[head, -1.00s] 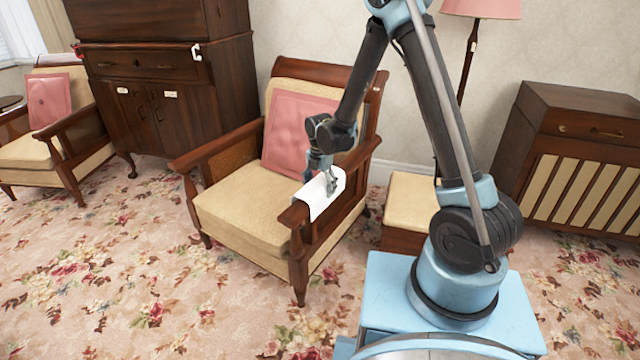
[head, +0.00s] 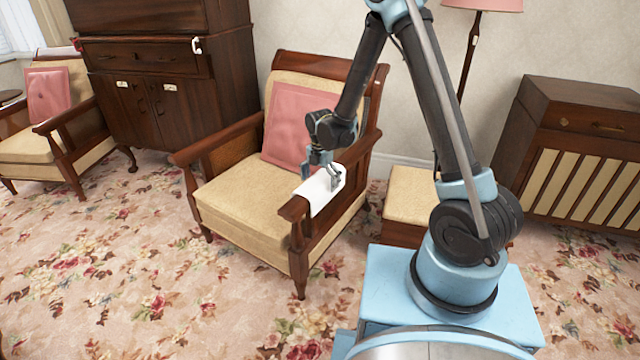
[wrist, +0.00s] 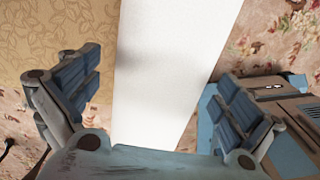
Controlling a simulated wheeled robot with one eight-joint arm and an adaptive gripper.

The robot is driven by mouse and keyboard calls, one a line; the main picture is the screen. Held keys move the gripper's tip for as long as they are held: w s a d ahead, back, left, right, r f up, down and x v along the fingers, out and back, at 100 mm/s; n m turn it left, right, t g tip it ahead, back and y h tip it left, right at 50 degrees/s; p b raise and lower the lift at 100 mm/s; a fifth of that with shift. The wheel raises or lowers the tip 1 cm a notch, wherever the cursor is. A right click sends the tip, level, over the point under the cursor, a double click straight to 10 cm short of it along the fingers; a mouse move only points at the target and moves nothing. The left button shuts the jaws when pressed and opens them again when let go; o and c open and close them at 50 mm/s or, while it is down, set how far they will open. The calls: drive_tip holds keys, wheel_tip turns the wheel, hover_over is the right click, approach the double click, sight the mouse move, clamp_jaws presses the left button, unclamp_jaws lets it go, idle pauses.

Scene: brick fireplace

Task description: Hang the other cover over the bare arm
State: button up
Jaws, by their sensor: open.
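A white cover (head: 320,196) lies draped over the right wooden arm of the middle armchair (head: 240,208). It also shows as a plain white strip in the wrist view (wrist: 170,70). The chair's left wooden arm (head: 218,142) is bare. My gripper (head: 321,178) is open just above the cover. In the wrist view its fingers (wrist: 158,88) stand wide apart on either side of the cover, and nothing is pinched between them. I cannot tell whether a fingertip touches the cover.
A pink cushion (head: 296,125) leans on the chair's back. A dark cabinet (head: 150,65) stands behind left, with another armchair (head: 45,145) beyond. A low padded stool (head: 410,195) and a slatted cabinet (head: 580,150) are to the right. The floral carpet (head: 150,270) in front is clear.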

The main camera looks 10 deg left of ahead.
wheel_tip(320, 180, up, 12)
drive_tip(key=shift+d+f, duration=0.1)
drive_tip(key=s+d+r+m, duration=0.2)
drive_tip(key=d+r+m, duration=0.25)
drive_tip(key=d, duration=0.45)
drive_tip(key=s+d+r+m+t, duration=0.1)
drive_tip(key=s+d+r+m, duration=0.1)
drive_tip(key=d+r+m, duration=0.35)
drive_tip(key=s+d+r+m, duration=0.3)
drive_tip(key=d+m, duration=0.2)
drive_tip(key=d, duration=0.6)
drive_tip(key=s+d+f+m, duration=0.2)
drive_tip(key=s+d+m, duration=0.5)
drive_tip(key=s+m, duration=0.1)
drive_tip(key=s+d+f+m+t, duration=0.1)
drive_tip(key=s+d+f+m, duration=0.2)
drive_tip(key=s+d+m, duration=0.5)
drive_tip(key=shift+s+m, duration=0.15)
drive_tip(key=shift+m, duration=0.15)
drive_tip(key=shift+w+f, duration=0.25)
drive_tip(key=shift+w, duration=0.2)
